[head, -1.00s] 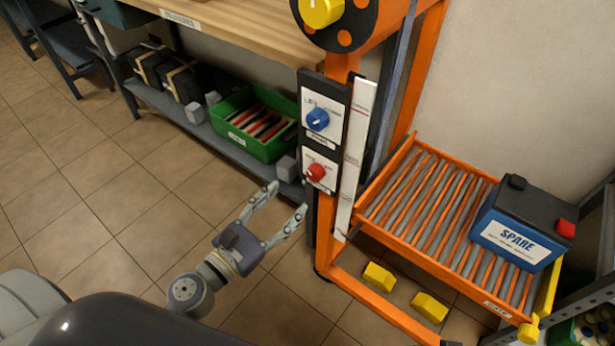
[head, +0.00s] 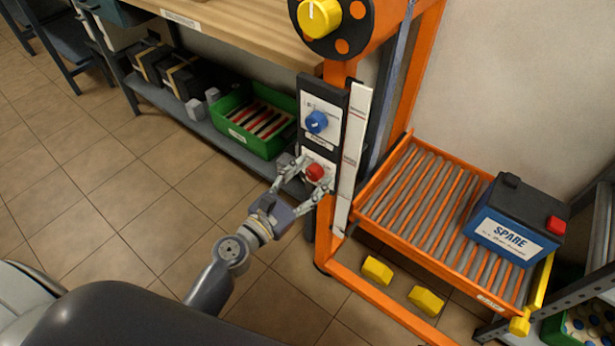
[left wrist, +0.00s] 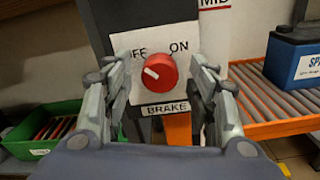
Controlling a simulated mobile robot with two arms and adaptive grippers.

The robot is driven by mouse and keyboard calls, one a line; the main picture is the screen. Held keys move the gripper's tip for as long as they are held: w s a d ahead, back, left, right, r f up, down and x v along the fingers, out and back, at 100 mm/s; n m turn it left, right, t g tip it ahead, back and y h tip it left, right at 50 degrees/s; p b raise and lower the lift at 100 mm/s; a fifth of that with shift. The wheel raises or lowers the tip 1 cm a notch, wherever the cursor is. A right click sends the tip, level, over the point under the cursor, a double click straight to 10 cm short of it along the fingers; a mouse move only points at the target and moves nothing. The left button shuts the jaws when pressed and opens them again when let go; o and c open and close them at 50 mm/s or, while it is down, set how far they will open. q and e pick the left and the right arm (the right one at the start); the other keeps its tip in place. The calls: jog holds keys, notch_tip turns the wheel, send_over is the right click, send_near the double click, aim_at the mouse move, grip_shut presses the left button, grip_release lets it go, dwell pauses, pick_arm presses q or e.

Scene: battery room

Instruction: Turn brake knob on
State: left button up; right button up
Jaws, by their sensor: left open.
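The red brake knob (head: 315,172) is on a white plate on the dark panel of the orange lift frame, below a blue knob (head: 316,122). In the left wrist view the red knob (left wrist: 158,73) shows a white pointer aimed to the upper left, toward the "OFF" side. "ON" is at its upper right and a "BRAKE" label (left wrist: 167,108) is below. My left gripper (head: 307,176) is open, its fingers on either side of the red knob. In the wrist view gaps show between both fingers and the knob. My right gripper is not in view.
A large yellow knob (head: 319,17) is above the panel. A roller shelf (head: 425,205) with a blue spare battery (head: 512,222) stands to the right. A green bin (head: 235,142) is on the low shelf at left. Floor tiles are clear at left.

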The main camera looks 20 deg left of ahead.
pick_arm(q)
jog(key=c, duration=1)
jog(key=shift+c, duration=0.2)
